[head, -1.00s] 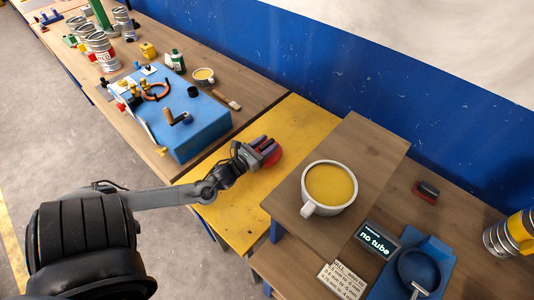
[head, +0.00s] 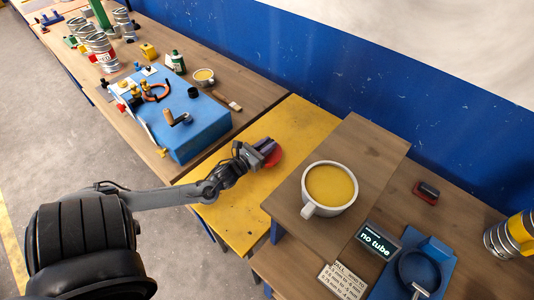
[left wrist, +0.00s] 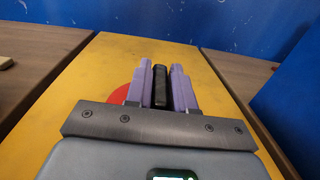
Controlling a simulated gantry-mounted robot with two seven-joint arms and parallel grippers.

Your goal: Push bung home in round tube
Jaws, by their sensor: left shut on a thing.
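My left gripper (head: 266,149) is shut on a black upright grip (left wrist: 160,88), which shows between its purple fingers in the left wrist view. A red round piece (head: 274,158) sits at the fingertips over the yellow board. Its red edge also shows behind the left finger in the left wrist view (left wrist: 121,95). The red piece and black grip look like one part, perhaps the bung; the fingers hide much of it. I cannot make out for certain which thing is the round tube. My right gripper is not in view.
A yellow bench section (head: 235,205) lies under the gripper. A large white mug (head: 309,207) stands on a raised wooden board to the right. A display (head: 376,240) reads "no tube" beside a blue fixture (head: 438,250). A blue box (head: 205,128) stands left; a blue wall runs behind.

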